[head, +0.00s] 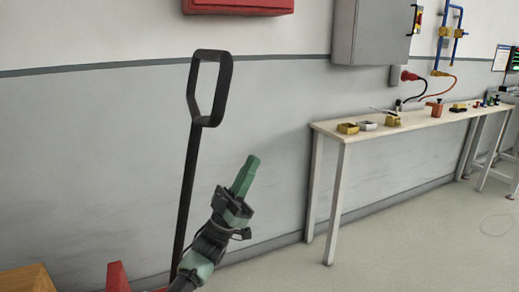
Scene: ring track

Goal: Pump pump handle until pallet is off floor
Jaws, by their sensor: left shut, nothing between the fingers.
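The pump handle (189,165) is a tall dark bar with a loop grip (211,88) at its top, standing nearly upright at left centre. My left gripper (248,170) is green and dark, pointing up, to the right of the bar and below the loop. It is shut and empty, and appears apart from the handle. A red part (117,278) shows at the bottom edge, left of the bar's foot. A wooden corner (28,280) shows at the bottom left; I cannot tell whether it is the pallet. My right gripper is not in view.
A long narrow workbench (420,122) with small parts on it runs along the wall at right. A grey cabinet (372,32) and a red box (238,5) hang on the wall. The floor (400,250) in front of the bench is clear.

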